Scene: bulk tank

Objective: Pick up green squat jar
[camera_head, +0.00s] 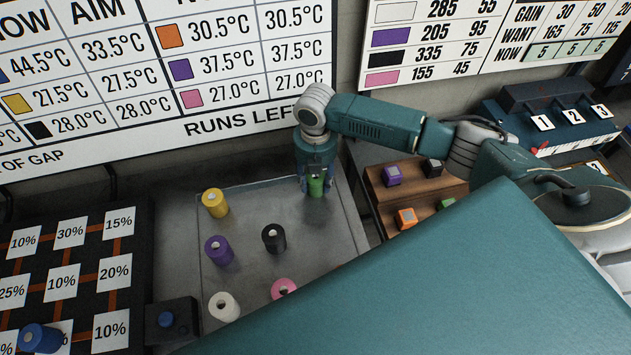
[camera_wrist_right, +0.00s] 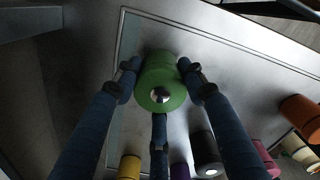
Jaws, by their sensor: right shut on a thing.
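The green squat jar (camera_head: 316,185) is at the back right of a grey metal tray (camera_head: 345,215). My right gripper (camera_head: 315,177) comes down over it from above and is shut on it. In the right wrist view the green jar (camera_wrist_right: 161,82) sits between the blue fingers of my right gripper (camera_wrist_right: 160,85), with its round silver knob facing the camera. I cannot tell whether the jar touches the tray or is slightly raised. My left gripper is not in view.
On the tray stand yellow (camera_head: 215,203), purple (camera_head: 219,250), black (camera_head: 274,238), white (camera_head: 223,306) and pink (camera_head: 284,288) jars. A blue jar (camera_head: 40,338) is on the percentage board at left. A wooden rack (camera_head: 374,183) with coloured blocks stands right of the tray.

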